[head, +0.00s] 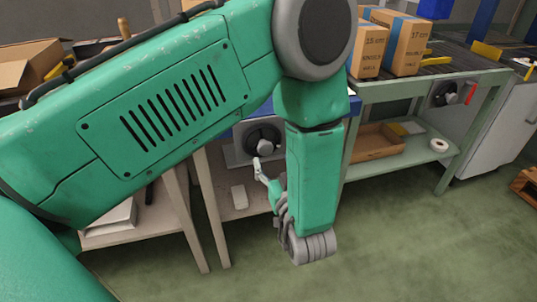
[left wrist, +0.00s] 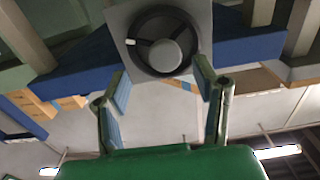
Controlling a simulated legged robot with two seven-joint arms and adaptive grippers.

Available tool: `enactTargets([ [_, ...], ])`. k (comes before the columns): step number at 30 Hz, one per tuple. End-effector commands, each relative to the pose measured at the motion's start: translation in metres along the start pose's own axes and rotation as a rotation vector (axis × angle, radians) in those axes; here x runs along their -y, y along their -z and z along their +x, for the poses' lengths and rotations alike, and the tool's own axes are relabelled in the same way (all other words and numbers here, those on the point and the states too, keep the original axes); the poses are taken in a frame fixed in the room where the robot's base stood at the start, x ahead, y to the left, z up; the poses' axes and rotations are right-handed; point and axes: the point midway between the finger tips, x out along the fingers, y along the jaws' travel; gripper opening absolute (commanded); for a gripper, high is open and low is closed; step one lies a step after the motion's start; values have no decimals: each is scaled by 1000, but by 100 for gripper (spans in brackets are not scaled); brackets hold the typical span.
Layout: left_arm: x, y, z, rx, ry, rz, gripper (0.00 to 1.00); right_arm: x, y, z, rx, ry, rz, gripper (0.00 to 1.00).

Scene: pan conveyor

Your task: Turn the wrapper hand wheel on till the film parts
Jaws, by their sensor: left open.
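The hand wheel (head: 264,140) is a black wheel with a grey hub on a grey plate, low on the blue-edged bench front. In the left wrist view the wheel (left wrist: 162,42) faces me at the top, with a small pale mark on its left side. My left gripper (head: 263,172) is open and empty, just below and in front of the wheel. In the left wrist view its two fingers (left wrist: 162,82) stand apart below the wheel, with a gap visible between hub and fingers. I cannot make out the film. My right gripper is in neither view.
Two boxes with blue tape (head: 408,45) stand on the conveyor at the back right. A second black knob (head: 443,93) and a red handle (head: 470,94) are on the right bench. A wooden tray (head: 375,142) lies on the lower shelf. The green floor in front is clear.

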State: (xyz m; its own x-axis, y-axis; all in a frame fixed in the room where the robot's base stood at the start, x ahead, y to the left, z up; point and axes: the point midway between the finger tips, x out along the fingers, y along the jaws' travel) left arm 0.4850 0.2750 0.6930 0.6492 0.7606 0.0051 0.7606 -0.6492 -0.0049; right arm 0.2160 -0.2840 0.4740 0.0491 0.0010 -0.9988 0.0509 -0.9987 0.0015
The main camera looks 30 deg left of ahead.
Motion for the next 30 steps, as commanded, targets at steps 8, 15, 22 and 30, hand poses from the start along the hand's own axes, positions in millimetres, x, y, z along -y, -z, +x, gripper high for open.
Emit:
enactTargets([
  [8, 2, -2, 43, 2, 2, -3, 54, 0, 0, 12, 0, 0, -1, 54],
  [15, 0, 0, 49, 1, -1, 0, 54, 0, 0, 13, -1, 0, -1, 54],
  [22, 0, 0, 49, 1, -1, 0, 33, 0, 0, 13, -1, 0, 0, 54],
  [30, -1, 0, 50, 2, -4, -1, 3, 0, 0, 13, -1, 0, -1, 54],
])
